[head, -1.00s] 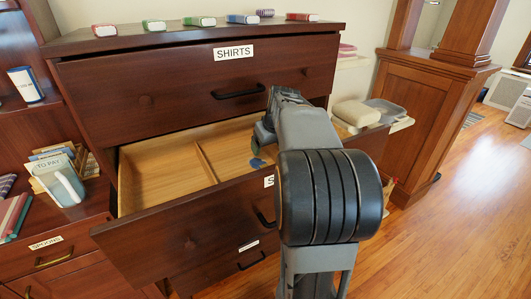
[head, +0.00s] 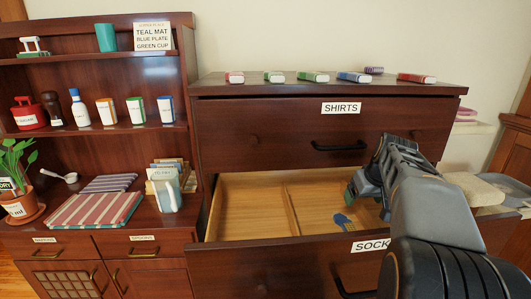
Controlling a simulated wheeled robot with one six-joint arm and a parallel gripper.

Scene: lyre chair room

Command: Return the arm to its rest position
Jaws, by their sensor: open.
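My arm comes in from the lower right of the head view. My gripper (head: 356,194) is at its far end, over the right part of the open socks drawer (head: 260,266). It is small and partly hidden by my wrist, and I see nothing held in it. A small blue item (head: 343,222) lies on the drawer floor just below and beside the gripper. The arm's near links hide the drawer's right front.
The shut shirts drawer (head: 262,139) is above, with several small coloured boxes (head: 313,77) on the dresser top. A shelf unit (head: 185,150) with jars and a plant (head: 15,165) stands left. Cream and grey items (head: 478,190) lie at right, behind the arm.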

